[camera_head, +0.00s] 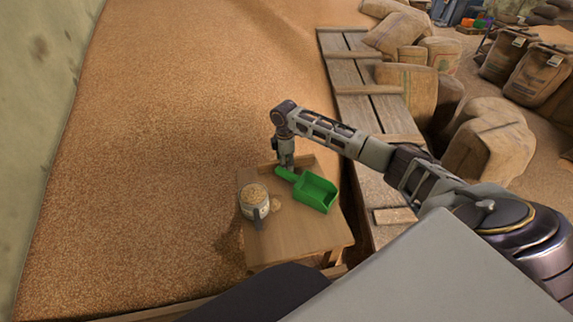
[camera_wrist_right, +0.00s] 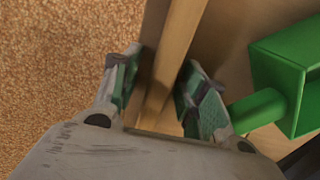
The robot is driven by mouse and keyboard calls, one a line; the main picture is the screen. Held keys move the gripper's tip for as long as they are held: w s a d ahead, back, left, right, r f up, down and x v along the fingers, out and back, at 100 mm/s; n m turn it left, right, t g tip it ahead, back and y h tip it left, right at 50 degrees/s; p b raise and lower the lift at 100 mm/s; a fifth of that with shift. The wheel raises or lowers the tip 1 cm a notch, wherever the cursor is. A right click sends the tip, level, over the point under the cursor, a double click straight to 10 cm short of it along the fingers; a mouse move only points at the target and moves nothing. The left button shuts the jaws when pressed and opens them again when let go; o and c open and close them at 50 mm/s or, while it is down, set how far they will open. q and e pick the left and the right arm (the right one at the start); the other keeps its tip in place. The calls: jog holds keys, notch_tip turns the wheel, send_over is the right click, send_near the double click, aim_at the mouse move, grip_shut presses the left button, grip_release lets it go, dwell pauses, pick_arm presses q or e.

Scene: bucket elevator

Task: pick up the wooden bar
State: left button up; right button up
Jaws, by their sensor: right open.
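The wooden bar (camera_wrist_right: 182,42) runs between the two fingers of my right gripper (camera_wrist_right: 160,72) in the wrist view. It lies along the edge of the small wooden table, with grain beyond it. In the head view part of the bar (camera_head: 305,161) shows at the table's back edge, beside my right gripper (camera_head: 286,164), which points down over it. The right gripper is open, with its green-padded fingers on either side of the bar. Whether a pad touches the bar cannot be told. My left gripper is not in view.
A green scoop (camera_head: 316,193) lies on the table (camera_head: 292,240), its handle close to the right gripper. A jug of grain (camera_head: 254,201) stands at the table's left. Grain covers the left floor. Wooden planks (camera_head: 362,105) and sacks (camera_head: 408,88) are to the right.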

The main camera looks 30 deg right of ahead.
jog(key=c, duration=0.5)
grip_shut()
notch_tip(320, 180, up, 9)
jog(key=shift+f, duration=0.15)
jog(key=shift+r, duration=0.7)
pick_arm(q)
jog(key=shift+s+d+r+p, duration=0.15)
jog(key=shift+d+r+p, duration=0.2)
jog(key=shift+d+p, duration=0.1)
